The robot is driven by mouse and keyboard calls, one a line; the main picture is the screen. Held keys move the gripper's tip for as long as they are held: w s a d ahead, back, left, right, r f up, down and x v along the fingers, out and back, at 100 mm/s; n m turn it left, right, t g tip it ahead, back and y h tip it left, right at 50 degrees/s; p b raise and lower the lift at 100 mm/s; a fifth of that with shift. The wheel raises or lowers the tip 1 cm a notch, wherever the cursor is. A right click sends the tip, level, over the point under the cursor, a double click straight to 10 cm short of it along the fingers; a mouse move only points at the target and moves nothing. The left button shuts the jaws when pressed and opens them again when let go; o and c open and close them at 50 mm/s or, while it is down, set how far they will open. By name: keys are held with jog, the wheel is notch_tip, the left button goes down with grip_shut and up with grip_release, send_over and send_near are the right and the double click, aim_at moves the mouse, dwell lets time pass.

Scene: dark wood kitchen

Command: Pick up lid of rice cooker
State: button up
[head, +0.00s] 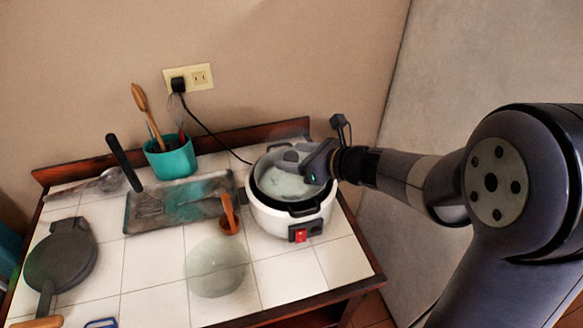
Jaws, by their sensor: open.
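The white rice cooker (265,216) stands at the right of the tiled table, with a red switch on its front. A pale, see-through round surface (280,184), which looks like its glass lid, shows within the dark rim. I cannot tell whether it sits flat or tilted. My gripper (300,163) reaches in from the right over the cooker's back half. Its jaws are open, close to a small dark shape (291,156) that may be the lid's knob. The gripper hides part of the rim, and contact is unclear.
A tray (180,201), a teal pot of utensils (172,158) and a dark round pan (61,262) are farther left. A cord (210,128) runs from the wall outlet toward the cooker.

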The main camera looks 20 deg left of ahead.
aim_at(292, 156)
jog(key=shift+x, duration=1.9)
jog(key=shift+c, duration=0.4)
grip_shut()
